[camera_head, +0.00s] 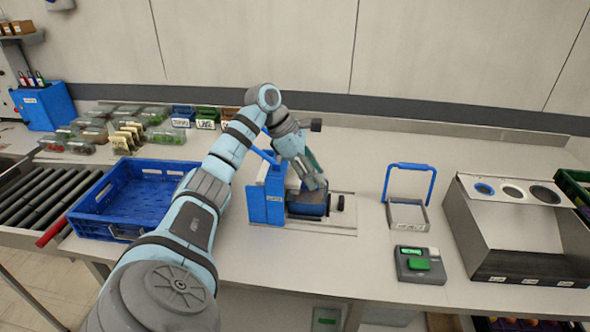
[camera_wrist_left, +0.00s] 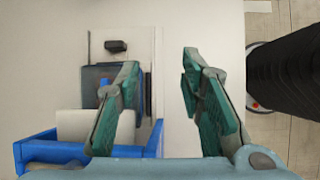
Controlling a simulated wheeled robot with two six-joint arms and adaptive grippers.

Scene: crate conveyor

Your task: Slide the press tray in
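The press is a blue frame (camera_head: 266,203) on a pale base plate in the middle of the counter. It also shows at the lower left of the left wrist view (camera_wrist_left: 38,154). The press tray (camera_head: 307,208) is a dark blue-grey block sticking out of the frame's right side, with a black knob (camera_head: 340,203) at its outer end. My left gripper (camera_head: 314,181) is just above the tray in the head view. In the left wrist view its green fingers (camera_wrist_left: 160,105) are apart with nothing between them. One finger overlaps the tray's edge; contact cannot be told. My right gripper is out of view.
A blue crate (camera_head: 97,222) stands left of the press, beside a roller conveyor (camera_head: 45,196). To the right are a blue-handled basket (camera_head: 408,214), a grey device with a green button (camera_head: 420,265) and a holed metal bin (camera_head: 514,232). The counter directly right of the tray is clear.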

